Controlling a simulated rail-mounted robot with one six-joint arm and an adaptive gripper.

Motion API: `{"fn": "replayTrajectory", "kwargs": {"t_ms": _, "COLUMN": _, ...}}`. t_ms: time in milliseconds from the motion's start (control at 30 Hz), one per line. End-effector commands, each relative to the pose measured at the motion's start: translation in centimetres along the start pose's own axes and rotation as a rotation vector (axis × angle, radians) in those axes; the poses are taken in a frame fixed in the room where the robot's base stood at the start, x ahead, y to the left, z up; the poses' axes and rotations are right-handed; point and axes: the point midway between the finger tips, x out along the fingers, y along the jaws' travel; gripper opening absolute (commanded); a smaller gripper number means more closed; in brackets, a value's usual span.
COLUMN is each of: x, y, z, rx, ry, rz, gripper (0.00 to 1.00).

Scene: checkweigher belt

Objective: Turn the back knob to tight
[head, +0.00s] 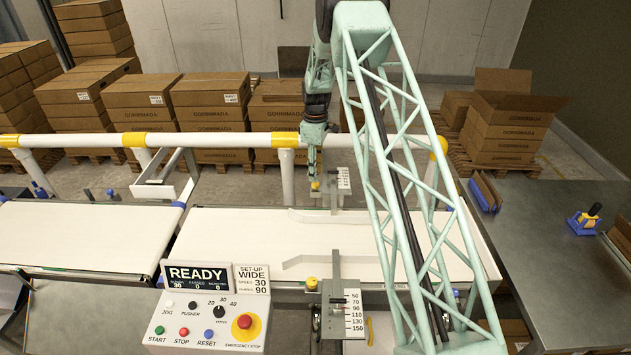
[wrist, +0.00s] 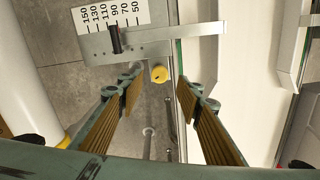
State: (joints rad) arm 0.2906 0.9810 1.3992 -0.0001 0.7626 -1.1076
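The back knob (wrist: 159,73) is small, round and yellow, with a dark mark on its face. It sits at the edge of the back guide's metal bracket (wrist: 150,45) and also shows in the head view (head: 315,185). My gripper (wrist: 157,88) is open and empty, its ribbed fingers apart to the left and right of the knob in the wrist view. The knob appears just beyond the fingertips; I cannot tell whether either finger touches it. In the head view my gripper (head: 314,168) points down over the knob. A similar front knob (head: 311,282) is on the near bracket.
A printed scale (wrist: 113,14) and dark lever (wrist: 115,40) lie beside the back knob. The white belt (head: 240,230) carries two guide rails. A white rail (head: 230,140) runs behind. The control panel (head: 208,322) is in front; its display (head: 197,276) reads READY.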

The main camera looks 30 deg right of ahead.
Motion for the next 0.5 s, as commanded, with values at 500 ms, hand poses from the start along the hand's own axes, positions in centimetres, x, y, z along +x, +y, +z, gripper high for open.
{"fn": "replayTrajectory", "kwargs": {"t_ms": 500, "x": 4.8, "y": 0.0, "z": 0.0, "rx": 0.000, "ry": 0.000, "rz": 0.000, "gripper": 0.33}}
